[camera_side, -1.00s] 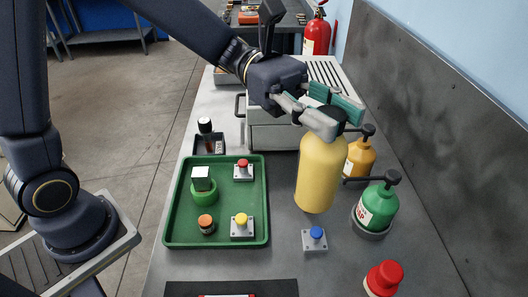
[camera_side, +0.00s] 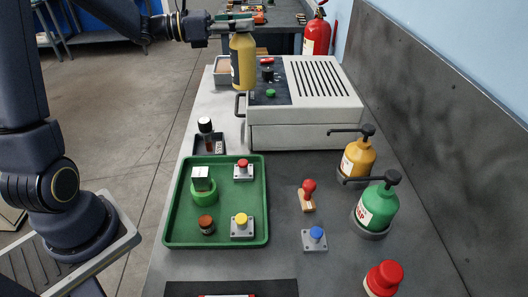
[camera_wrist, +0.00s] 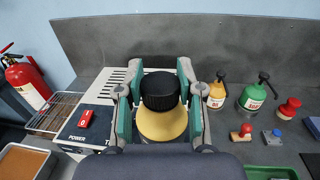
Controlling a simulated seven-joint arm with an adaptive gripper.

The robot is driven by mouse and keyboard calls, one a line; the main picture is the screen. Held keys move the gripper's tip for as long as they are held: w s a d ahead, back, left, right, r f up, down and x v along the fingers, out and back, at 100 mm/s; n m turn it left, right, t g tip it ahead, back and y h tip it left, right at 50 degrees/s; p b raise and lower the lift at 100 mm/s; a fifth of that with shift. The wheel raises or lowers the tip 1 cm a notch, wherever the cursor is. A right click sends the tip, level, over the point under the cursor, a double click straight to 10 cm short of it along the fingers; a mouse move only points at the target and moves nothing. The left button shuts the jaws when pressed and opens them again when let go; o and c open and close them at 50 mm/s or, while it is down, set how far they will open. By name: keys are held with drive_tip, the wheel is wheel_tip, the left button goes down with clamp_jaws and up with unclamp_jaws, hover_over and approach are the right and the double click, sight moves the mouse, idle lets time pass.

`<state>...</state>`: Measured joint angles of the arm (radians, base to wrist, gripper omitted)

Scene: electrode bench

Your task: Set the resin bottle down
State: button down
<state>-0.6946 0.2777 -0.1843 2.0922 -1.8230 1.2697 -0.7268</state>
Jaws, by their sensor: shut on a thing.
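The resin bottle, a yellow bottle (camera_side: 243,65) with a dark label, hangs upright from my gripper (camera_side: 236,24) at the back left in the side view. It overlaps the left end of the grey machine there; its height above any surface is hard to tell. In the wrist view its black cap (camera_wrist: 160,88) and yellow shoulder (camera_wrist: 162,126) sit between the two jaws of my gripper (camera_wrist: 160,100). The jaws are shut on the bottle near its top. Its base is hidden in the wrist view.
The machine (camera_side: 305,135) has a slotted top. A green tray (camera_side: 258,205) holds small parts. A red-knobbed stamp (camera_side: 308,195), a blue button block (camera_side: 314,238), an orange pump bottle (camera_side: 358,158) and a green one (camera_side: 377,208) stand at right. A bin (camera_wrist: 25,162) shows left.

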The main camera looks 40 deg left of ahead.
drive_tip(key=shift+s+a+n+t+y, duration=1.45)
drive_tip(key=shift+a+n+y, duration=1.4)
drive_tip(key=shift+a, duration=5.4)
drive_tip(key=w+a+f, duration=0.2)
drive_tip(key=w+f, duration=0.4)
drive_tip(key=f, duration=0.2)
drive_tip(key=w+a+f, duration=0.3)
drive_tip(key=w+f, duration=0.4)
drive_tip(key=f, duration=0.2)
drive_tip(key=shift+w+f+m+y, duration=0.25)
drive_tip(key=shift+f+m+y, duration=0.05)
drive_tip(key=shift+m+y, duration=0.15)
drive_tip(key=shift+f, duration=0.15)
drive_tip(key=c, duration=0.7)
unclamp_jaws()
drive_tip(key=shift+f, duration=0.1)
